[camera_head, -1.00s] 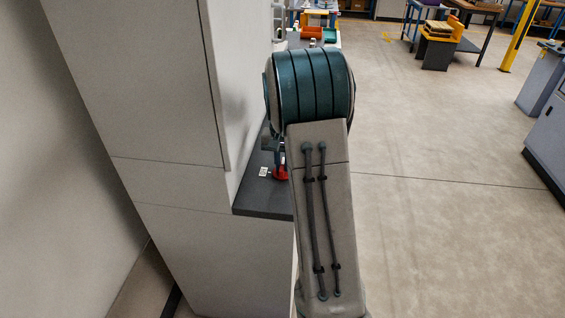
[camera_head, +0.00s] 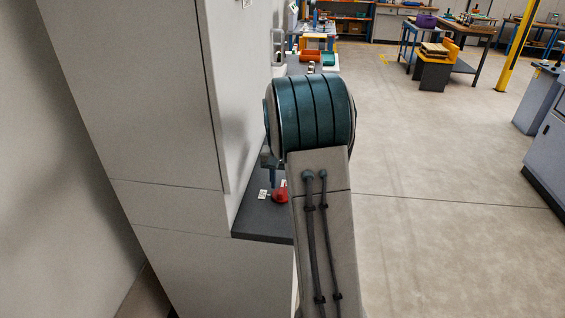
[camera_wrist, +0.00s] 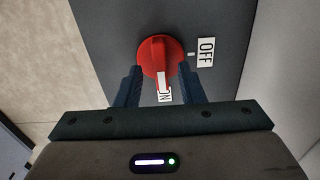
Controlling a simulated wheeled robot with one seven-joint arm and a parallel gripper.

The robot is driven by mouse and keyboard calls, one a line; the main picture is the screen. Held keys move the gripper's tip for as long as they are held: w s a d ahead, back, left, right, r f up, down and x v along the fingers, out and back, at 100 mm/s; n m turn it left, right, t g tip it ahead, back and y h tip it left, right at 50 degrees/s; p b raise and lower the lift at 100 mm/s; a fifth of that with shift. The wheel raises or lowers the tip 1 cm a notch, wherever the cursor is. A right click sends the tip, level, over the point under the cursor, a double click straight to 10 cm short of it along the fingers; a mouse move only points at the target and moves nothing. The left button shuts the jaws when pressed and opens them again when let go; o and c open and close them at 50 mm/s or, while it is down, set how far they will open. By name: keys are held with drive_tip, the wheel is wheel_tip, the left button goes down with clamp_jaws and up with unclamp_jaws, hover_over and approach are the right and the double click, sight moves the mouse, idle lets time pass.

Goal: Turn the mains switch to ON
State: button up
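The red mains switch knob (camera_wrist: 158,52) sits on a dark grey panel (camera_wrist: 105,45) in the wrist view. Its raised handle points down the picture, with its white-marked end beside the ON label (camera_wrist: 165,98). The OFF label (camera_wrist: 205,52) is to the right of the knob. My gripper (camera_wrist: 159,72) has one finger on each side of the knob's handle, with gaps between fingers and handle, so it looks open. In the head view the red knob (camera_head: 280,196) shows on the dark ledge (camera_head: 262,222), partly hidden by my arm.
A tall pale cabinet (camera_head: 145,90) stands left of the ledge in the head view. Open floor (camera_head: 430,220) lies to the right, with a grey console (camera_head: 547,110) at the far right. Worktables and a yellow post (camera_head: 517,45) stand farther back.

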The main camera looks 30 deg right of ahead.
wheel_tip(320, 180, up, 12)
drive_tip(key=shift+r, duration=0.25)
idle(0.5)
drive_tip(key=s+a+f+n+t, duration=0.1)
drive_tip(key=s+a+n, duration=0.1)
drive_tip(key=s+a, duration=0.3)
drive_tip(key=s+a+f+n+t, duration=0.1)
drive_tip(key=s+a, duration=0.4)
drive_tip(key=s, duration=0.7)
drive_tip(key=s+a+f+n+t, duration=0.1)
drive_tip(key=s+a+f+n, duration=0.2)
drive_tip(key=s, duration=0.5)
drive_tip(key=a+n, duration=0.1)
drive_tip(key=a, duration=0.1)
drive_tip(key=shift+s+a, duration=0.3)
drive_tip(key=shift+s, duration=0.1)
drive_tip(key=shift+d, duration=0.1)
